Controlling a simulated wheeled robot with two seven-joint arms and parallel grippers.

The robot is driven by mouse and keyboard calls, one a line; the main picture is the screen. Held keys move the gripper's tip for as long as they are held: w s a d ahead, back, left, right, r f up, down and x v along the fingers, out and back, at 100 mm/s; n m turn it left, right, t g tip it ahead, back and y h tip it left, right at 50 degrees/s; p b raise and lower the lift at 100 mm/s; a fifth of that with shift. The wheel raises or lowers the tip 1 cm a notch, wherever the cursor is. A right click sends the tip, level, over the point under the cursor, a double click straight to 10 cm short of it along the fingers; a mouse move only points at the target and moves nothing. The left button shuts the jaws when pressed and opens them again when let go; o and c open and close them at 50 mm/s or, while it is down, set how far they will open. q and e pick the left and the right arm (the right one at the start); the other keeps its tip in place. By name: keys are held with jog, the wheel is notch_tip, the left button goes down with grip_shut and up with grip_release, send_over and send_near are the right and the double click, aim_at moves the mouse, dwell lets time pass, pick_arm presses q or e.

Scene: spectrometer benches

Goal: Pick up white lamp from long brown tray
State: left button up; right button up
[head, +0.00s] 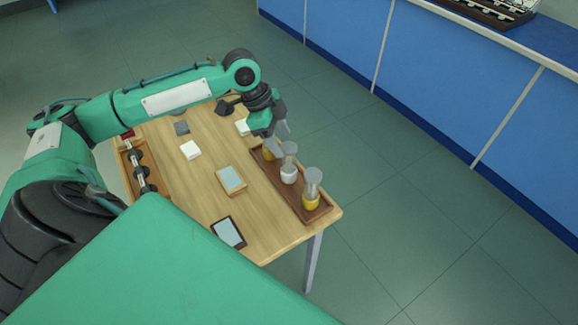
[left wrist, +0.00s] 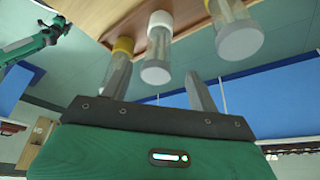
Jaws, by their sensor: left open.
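The long brown tray (head: 262,170) lies along the right edge of the wooden table. The white lamp (head: 289,172), a clear cylinder with a grey cap and white base, stands upright in it between two yellow-based lamps. My left gripper (head: 281,141) is open and empty beside the upper end of the tray, near the white lamp and partly covering the far yellow lamp (head: 268,154). In the left wrist view, the white lamp (left wrist: 158,45) appears between the spread fingers (left wrist: 158,68), apart from them. My right gripper is not in view.
The near yellow lamp (head: 311,198) stands in the same tray; close neighbours leave little room there. A framed pad (head: 231,179), a dark-edged tablet (head: 228,232) and a white block (head: 190,149) lie on the table (head: 205,195). A blue bench (head: 440,80) stands across the floor.

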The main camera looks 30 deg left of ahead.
aim_at(288, 159)
pick_arm(q)
jog(key=shift+x, duration=1.15)
jog(key=shift+f, duration=0.35)
jog(key=x, duration=0.4)
jog(key=shift+s+f+p, duration=0.25)
jog(key=shift+f+p, duration=0.05)
jog(key=shift+f, duration=0.1)
jog(key=c, duration=1.2)
